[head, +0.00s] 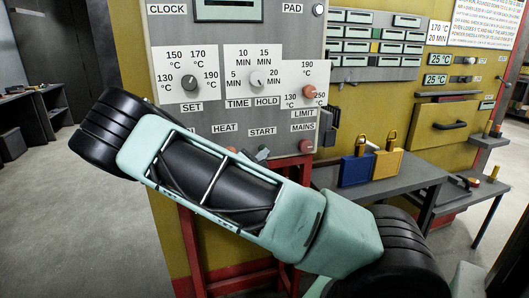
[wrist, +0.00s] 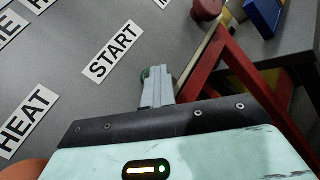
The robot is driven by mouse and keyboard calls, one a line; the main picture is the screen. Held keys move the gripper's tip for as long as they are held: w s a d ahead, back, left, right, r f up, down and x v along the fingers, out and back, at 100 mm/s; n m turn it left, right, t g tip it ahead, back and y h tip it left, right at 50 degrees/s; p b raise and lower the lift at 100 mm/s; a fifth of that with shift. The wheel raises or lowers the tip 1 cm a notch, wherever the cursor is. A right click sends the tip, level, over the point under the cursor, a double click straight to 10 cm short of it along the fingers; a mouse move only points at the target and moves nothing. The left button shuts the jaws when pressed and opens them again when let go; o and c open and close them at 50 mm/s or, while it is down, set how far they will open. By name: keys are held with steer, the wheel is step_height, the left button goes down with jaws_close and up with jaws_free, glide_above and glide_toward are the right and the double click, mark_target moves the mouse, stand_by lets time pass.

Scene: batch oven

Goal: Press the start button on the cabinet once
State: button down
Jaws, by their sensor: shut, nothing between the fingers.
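The grey cabinet panel (head: 225,118) carries a START label (head: 262,131), which also shows in the wrist view (wrist: 110,50). The green start button (wrist: 146,73) is just beyond my fingertips in the wrist view, mostly hidden behind them. My gripper (wrist: 158,76) is shut and empty, its fingers pointing at the panel just below the label. I cannot tell whether the fingertips touch the button or whether it is pushed in. In the head view my arm crosses in front of the lower panel and hides most of the gripper.
A red mains button (head: 306,146) sits right of START, and a HEAT label (head: 225,127) lies left of it. Dials stand above, including the time dial (head: 257,78). A red frame (wrist: 233,55) is close on the right. Blue (head: 355,170) and yellow (head: 384,167) padlocks stand on a grey shelf.

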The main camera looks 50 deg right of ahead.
steer(key=shift+s+a, duration=0.15)
steer(key=shift+s, duration=0.05)
stand_by(0.3)
steer(key=s+a+p, duration=0.2)
steer(key=s+a, duration=0.1)
steer(key=s, duration=0.2)
stand_by(0.4)
steer(key=shift+s, duration=0.1)
stand_by(0.4)
steer(key=s+a+f+m+g+y+b, duration=0.1)
steer(key=s+a+f+m+g+y, duration=0.3)
steer(key=a, duration=0.4)
steer(key=s+a+f+m+g+y, duration=0.2)
steer(key=s+a+f+y, duration=0.15)
steer(key=s+a, duration=0.3)
steer(key=s+a+r+y, duration=0.3)
steer(key=a+y, duration=0.1)
steer(key=a, duration=0.5)
steer(key=s+a+r+t+y+b, duration=0.1)
steer(key=s+a+r+y, duration=0.2)
steer(key=a, duration=0.6)
steer(key=s+a+r+y, duration=0.3)
steer(key=s+a+y, duration=0.1)
steer(key=a, duration=0.5)
steer(key=shift+s+a+n+t+y, duration=0.15)
steer(key=shift+s+n+t+y, duration=0.15)
steer(key=shift+y, duration=0.25)
